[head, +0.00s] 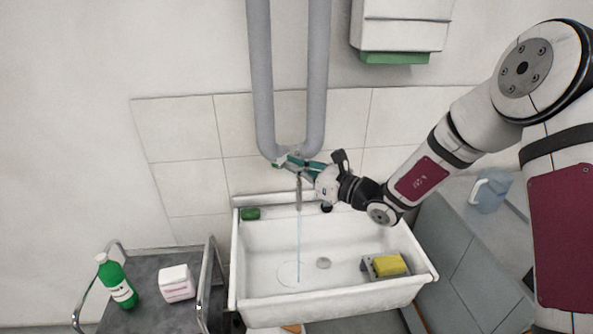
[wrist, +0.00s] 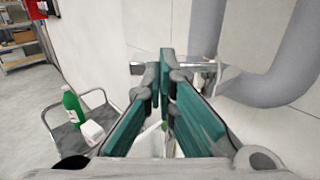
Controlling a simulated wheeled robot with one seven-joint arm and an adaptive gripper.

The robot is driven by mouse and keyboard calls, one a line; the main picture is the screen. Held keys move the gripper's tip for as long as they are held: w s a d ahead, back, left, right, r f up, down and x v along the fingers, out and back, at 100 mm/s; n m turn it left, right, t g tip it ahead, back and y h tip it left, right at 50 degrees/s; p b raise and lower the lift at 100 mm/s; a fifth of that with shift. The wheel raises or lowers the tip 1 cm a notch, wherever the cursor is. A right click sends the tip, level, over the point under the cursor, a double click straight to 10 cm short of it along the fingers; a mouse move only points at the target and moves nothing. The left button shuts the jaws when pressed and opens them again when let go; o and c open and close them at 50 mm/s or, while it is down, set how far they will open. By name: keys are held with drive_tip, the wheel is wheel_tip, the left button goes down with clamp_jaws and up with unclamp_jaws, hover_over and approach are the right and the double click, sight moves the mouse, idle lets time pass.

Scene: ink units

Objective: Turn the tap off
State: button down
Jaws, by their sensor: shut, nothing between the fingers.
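The tap (head: 298,195) is a metal spout on the wall above a white sink (head: 236,262). A thin stream of water (head: 298,250) runs from it into the basin. My gripper (head: 291,163), with teal fingers, is at the top of the tap, just below the grey pipes. It is shut with nothing between the fingers. In the wrist view the fingers (wrist: 167,62) lie in front of a chrome tap bar (wrist: 136,69). They hide much of the tap, and I cannot tell whether they touch its handle.
A green object (head: 250,214) lies on the back left rim. Two grey pipes (head: 318,70) run up the wall. A cart (head: 145,315) at left carries a green bottle (head: 117,283) and a white box (head: 177,284).

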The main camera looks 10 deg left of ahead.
sight(280, 160)
drive_tip(key=shift+w+a+p, duration=0.15)
drive_tip(key=shift+a+p, duration=0.3)
drive_tip(key=shift+a, duration=0.6)
drive_tip(key=shift+w+a+p, duration=0.15)
drive_tip(key=shift+a+p, duration=0.3)
drive_tip(key=shift+a, duration=0.55)
